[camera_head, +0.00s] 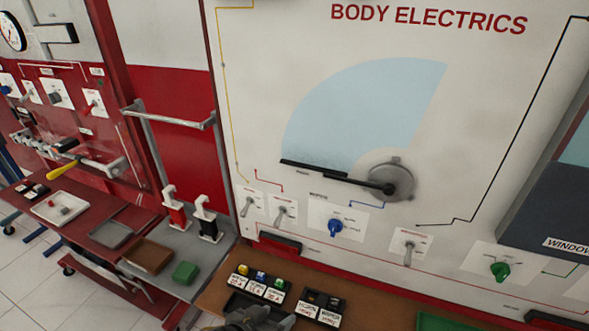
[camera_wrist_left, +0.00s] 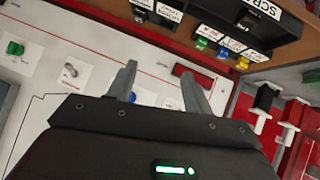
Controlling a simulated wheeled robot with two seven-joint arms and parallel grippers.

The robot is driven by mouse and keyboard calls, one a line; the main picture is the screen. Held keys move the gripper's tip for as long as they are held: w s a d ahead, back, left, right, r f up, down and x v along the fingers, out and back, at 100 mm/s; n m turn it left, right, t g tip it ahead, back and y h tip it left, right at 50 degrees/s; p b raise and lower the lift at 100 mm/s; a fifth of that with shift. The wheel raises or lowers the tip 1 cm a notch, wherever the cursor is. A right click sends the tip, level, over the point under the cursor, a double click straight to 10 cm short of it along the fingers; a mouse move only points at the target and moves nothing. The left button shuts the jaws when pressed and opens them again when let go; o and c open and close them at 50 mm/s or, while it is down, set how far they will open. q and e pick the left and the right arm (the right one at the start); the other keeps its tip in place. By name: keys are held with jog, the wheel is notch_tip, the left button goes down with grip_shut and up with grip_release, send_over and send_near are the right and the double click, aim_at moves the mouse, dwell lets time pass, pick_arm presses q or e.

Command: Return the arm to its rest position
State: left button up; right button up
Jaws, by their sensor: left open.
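My left gripper (camera_head: 262,318) shows at the bottom edge of the head view, in front of the label trays on the brown shelf. In the left wrist view my left gripper (camera_wrist_left: 157,82) has its two grey fingers apart, with nothing between them. The fingers point toward the white panel (camera_wrist_left: 60,60). My right gripper is in neither view.
The BODY ELECTRICS panel (camera_head: 480,120) stands ahead with switches, a blue knob (camera_head: 336,227) and a green knob (camera_head: 499,270). The brown shelf (camera_head: 385,300) below holds labelled trays (camera_head: 318,308). A red bench (camera_head: 85,215) with trays stands at left.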

pick_arm(q)
jog(key=s+a+f+n+g+y, duration=0.1)
jog(key=s+a+f+g+y, duration=0.2)
jog(key=s+a, duration=0.6)
jog(key=s+a+f+n+g+y, duration=0.1)
jog(key=s+a+f+g+y, duration=0.15)
jog(key=s+a+f, duration=0.6)
notch_tip(320, 180, down, 23)
jog(key=a, duration=0.3)
jog(key=s+a+f+g, duration=0.2)
jog(key=s+f, duration=1.4)
jog(key=shift+a+f+m, duration=0.15)
jog(key=shift+a+m, duration=0.05)
jog(key=shift+m, duration=0.1)
jog(key=shift+s, duration=0.1)
